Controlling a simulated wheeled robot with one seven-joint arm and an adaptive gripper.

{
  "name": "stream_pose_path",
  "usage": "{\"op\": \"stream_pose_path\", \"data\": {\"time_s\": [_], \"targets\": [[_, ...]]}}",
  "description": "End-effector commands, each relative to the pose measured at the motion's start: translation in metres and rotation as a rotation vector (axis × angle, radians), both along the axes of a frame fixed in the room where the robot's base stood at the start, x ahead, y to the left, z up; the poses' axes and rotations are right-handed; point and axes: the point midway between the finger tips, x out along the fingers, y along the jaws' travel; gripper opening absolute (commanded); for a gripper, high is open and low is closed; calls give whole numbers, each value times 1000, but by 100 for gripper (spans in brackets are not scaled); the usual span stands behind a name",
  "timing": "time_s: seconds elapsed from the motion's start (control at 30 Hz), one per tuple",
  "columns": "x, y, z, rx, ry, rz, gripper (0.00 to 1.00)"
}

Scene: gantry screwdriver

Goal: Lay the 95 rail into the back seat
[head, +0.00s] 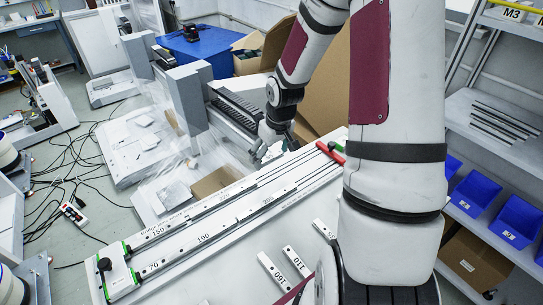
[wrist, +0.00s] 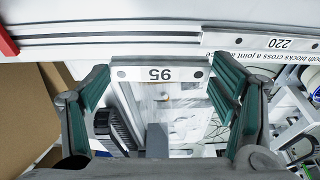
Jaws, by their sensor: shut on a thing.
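The 95 rail (wrist: 160,74) is a short pale bar with a dark hole near each end, its label upside down in the wrist view. My gripper (wrist: 160,82) is shut on it, with a dark green-padded finger at each end. The rail is beside the back seat's long track (wrist: 110,40); its height above the bench is hard to tell. A 220 rail (wrist: 262,42) lies in that track, to the right in the wrist view. In the head view my gripper (head: 268,150) is beyond the bench's back edge, and the 95 rail cannot be made out there.
The bench (head: 240,255) carries two parallel rail rows, with 150 (head: 160,231) in the back one and 70 (head: 152,266) and 190 (head: 203,237) in the front one. Loose 110 (head: 297,262) and 160 (head: 273,272) rails lie in front. A red part (head: 331,153) stands at the far end.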

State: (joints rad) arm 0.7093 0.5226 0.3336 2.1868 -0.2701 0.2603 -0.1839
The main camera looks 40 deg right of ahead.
Motion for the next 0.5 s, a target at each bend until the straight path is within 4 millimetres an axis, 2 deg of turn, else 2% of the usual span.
{"op": "stream_pose_path", "data": {"time_s": [0.3, 0.5], "targets": [[1, 0, -36, -1, 0, -1, 39], [0, 0, -52, 0, 0, -1, 39]]}}
